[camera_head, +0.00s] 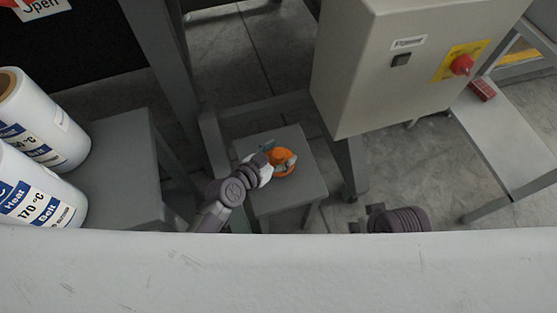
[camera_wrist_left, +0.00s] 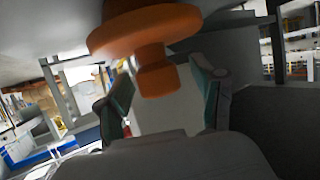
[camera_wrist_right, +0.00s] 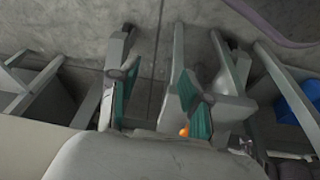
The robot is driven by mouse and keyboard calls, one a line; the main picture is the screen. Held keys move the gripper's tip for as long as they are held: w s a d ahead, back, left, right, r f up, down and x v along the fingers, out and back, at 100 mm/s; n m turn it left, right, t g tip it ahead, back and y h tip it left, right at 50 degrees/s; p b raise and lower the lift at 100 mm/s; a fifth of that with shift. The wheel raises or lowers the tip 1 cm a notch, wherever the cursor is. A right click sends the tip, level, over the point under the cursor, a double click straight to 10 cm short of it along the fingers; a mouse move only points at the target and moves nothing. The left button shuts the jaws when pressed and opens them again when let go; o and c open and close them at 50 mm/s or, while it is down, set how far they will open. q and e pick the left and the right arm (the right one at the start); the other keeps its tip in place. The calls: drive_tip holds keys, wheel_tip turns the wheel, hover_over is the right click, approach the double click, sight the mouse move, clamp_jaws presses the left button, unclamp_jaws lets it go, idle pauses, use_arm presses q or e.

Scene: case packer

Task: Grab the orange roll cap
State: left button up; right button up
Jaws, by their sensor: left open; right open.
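The orange roll cap (camera_head: 283,161) sits on a small grey stool-like table (camera_head: 300,188) in the head view. My left gripper (camera_head: 277,155) is at the cap, its fingers spread open on either side of it. In the left wrist view the cap (camera_wrist_left: 150,40) shows a wide disc and a narrower stem, with the stem between the two open fingers of the gripper (camera_wrist_left: 165,95). I cannot tell whether the fingers touch it. My right gripper (camera_wrist_right: 158,95) is open and empty; a small orange spot shows near its right finger in the right wrist view.
A grey control box (camera_head: 385,85) with a red knob (camera_head: 462,65) hangs at the upper right. A grey table (camera_head: 510,140) holds a small red object (camera_head: 482,90). A pale ledge spans the front.

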use_arm(q)
drive_tip(key=c, duration=1.3)
drive_tip(key=shift+r, duration=0.1)
